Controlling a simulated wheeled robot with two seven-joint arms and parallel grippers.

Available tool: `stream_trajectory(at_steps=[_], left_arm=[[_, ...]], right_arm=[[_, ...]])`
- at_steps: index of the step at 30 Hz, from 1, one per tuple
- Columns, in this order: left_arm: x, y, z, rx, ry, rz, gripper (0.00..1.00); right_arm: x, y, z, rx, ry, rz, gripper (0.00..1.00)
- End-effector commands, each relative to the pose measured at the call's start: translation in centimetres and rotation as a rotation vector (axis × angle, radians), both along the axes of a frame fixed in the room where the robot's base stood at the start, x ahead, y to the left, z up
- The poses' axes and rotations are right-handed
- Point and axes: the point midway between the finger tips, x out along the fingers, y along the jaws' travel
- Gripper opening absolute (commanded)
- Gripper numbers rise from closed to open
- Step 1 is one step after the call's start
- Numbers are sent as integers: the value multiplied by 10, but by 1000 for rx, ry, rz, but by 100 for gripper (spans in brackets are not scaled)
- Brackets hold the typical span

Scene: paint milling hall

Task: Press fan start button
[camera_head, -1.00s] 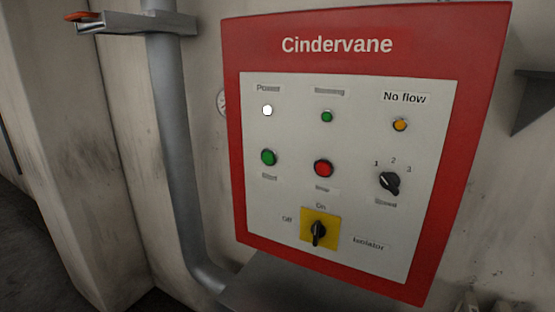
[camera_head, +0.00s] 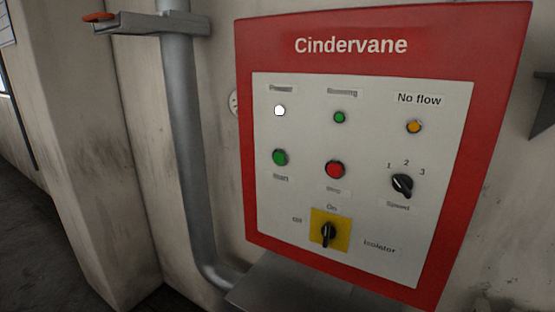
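A red-framed control panel (camera_head: 478,150) marked Cindervane hangs on the wall in the head view. The green Start button (camera_head: 280,157) is at the left of its white face. A red button (camera_head: 335,169) sits to its right, its label blurred. Above are a white-lit Power lamp (camera_head: 280,111), a small green lamp (camera_head: 339,117) and an amber No flow lamp (camera_head: 414,127). The black Speed knob (camera_head: 402,184) is at right. The isolator (camera_head: 328,233) on its yellow plate has its handle roughly upright, towards On. Neither gripper is in view.
A grey pipe (camera_head: 190,150) runs down the wall left of the panel, with a bracket (camera_head: 160,23) and orange-ended part at its top. A grey ledge (camera_head: 285,285) juts out below the panel. The space before the panel face looks clear.

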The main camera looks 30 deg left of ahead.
Motion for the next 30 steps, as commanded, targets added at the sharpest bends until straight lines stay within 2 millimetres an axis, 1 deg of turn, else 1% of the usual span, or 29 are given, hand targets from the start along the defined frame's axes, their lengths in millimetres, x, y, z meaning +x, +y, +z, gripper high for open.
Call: stream_trajectory(at_steps=[1, 9, 30], left_arm=[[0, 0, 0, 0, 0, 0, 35], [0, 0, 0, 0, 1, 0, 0], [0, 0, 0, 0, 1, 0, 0]], right_arm=[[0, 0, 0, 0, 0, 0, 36], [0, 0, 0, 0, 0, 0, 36], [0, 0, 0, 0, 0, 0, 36]])
